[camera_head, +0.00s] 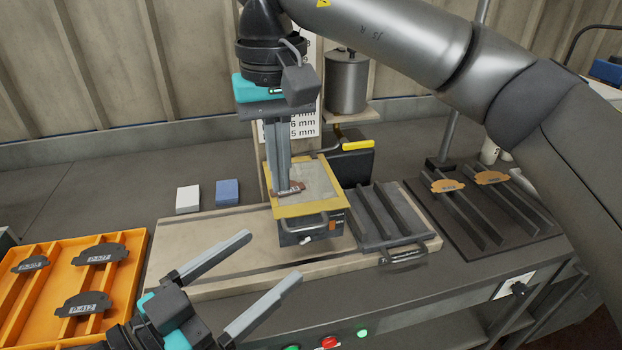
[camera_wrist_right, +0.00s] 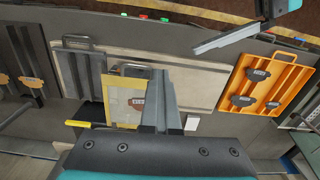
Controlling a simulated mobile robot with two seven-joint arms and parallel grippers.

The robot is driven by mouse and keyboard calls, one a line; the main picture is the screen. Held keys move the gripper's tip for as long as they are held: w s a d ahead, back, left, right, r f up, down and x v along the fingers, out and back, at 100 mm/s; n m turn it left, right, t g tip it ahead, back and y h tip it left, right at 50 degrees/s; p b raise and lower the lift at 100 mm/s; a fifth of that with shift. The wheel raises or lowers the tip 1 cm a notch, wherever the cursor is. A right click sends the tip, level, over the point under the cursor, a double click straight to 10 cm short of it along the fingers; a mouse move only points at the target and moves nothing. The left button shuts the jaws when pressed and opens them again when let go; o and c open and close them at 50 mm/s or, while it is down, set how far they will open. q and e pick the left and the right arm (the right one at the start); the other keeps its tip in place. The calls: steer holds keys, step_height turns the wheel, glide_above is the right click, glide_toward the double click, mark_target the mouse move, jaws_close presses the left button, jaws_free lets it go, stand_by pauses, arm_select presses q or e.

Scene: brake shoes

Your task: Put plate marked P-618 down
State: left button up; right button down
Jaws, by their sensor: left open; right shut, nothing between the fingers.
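A small reddish-brown plate with a pale label (camera_head: 291,189) lies on the yellow-edged pad (camera_head: 322,206); I cannot read its marking. It also shows in the right wrist view (camera_wrist_right: 138,103), partly hidden by the fingers. My right gripper (camera_head: 282,190) points straight down, shut and empty, its tips at or just above the plate; I cannot tell whether they touch it. My left gripper (camera_head: 272,256) is open and empty, in front of the pale board (camera_head: 215,285). It also shows in part in the right wrist view (camera_wrist_right: 240,38).
An orange tray (camera_head: 140,262) at left holds dark labelled plates. A slotted dark rack (camera_head: 385,215) stands right of the pad. Another rack (camera_head: 488,215) holds two tan plates. White and blue blocks (camera_head: 227,191) lie behind the board.

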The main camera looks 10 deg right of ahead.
steer(key=shift+w+a+m, duration=0.8)
steer(key=shift+w+a, duration=0.35)
steer(key=shift+a, duration=0.15)
